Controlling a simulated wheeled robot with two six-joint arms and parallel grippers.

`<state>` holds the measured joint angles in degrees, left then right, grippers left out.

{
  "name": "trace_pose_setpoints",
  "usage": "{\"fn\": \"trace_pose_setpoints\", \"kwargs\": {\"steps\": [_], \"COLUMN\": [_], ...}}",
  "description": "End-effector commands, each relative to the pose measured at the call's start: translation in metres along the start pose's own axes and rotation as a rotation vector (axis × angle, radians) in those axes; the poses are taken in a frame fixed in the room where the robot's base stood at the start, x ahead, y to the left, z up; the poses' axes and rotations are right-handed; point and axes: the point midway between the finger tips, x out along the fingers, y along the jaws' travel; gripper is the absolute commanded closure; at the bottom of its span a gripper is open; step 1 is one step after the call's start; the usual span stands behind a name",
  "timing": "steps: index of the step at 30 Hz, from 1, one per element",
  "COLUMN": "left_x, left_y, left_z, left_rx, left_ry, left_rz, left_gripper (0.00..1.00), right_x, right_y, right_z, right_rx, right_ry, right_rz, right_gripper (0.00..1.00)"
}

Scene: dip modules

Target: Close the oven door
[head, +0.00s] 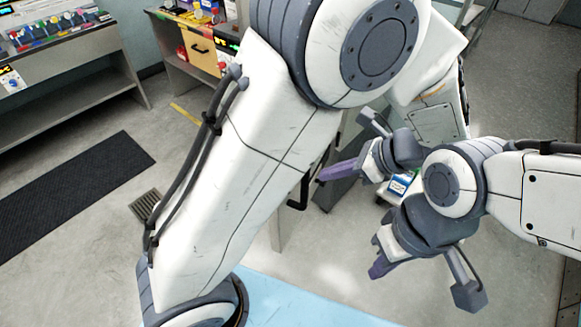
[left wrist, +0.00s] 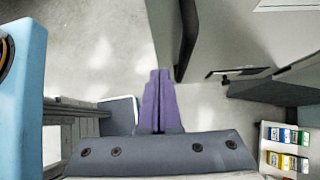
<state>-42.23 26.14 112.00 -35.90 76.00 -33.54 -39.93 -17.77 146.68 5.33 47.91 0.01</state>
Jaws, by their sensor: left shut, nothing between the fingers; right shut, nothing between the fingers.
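My left gripper (head: 322,176) is shut and empty, its purple fingers pointing left in the head view. In the left wrist view its fingertips (left wrist: 158,74) are together over the floor. A dark bar handle (head: 301,190) stands just beyond its tips, apart from them; it also shows right of the fingers in the left wrist view (left wrist: 238,72). A dark grey panel (head: 337,192) is close to the handle and may be the oven door. My big left arm link hides much there, so I cannot tell the door's angle. My right gripper (head: 376,270) is shut and empty.
A white tray (left wrist: 265,160) with several small boxes (left wrist: 285,134) lies right of my left gripper. A tall panel edge (left wrist: 172,38) stands near its tips. A light blue surface (head: 290,300) is at the bottom. A black mat (head: 75,185) lies on open floor.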

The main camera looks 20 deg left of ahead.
Motion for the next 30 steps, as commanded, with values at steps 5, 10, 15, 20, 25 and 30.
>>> {"fn": "trace_pose_setpoints", "kwargs": {"steps": [5,10,15,20,25,30], "left_x": [0.039,0.075,0.093,0.103,0.106,0.106], "left_y": [0.002,0.002,0.002,0.002,0.001,0.001], "left_z": [0.002,0.002,0.019,0.027,0.028,0.028], "left_rx": [0.0,0.0,-0.004,-0.004,-0.003,-0.003], "left_ry": [-0.002,-0.001,0.003,0.003,0.004,0.004], "left_rz": [0.008,0.008,0.006,0.004,0.002,0.002], "left_gripper": [1.0,1.0,1.0,1.0,1.0,1.0], "right_x": [-0.007,-0.012,-0.022,-0.025,-0.025,-0.025], "right_y": [-0.001,-0.001,-0.002,-0.002,-0.002,-0.002], "right_z": [0.0,-0.001,-0.001,-0.001,-0.001,-0.001], "right_rx": [0.0,0.001,0.001,0.001,0.001,0.001], "right_ry": [0.0,0.0,0.0,0.0,0.0,0.0], "right_rz": [0.0,0.0,0.0,0.0,0.0,0.0], "right_gripper": [1.0,1.0,1.0,1.0,1.0,1.0]}}
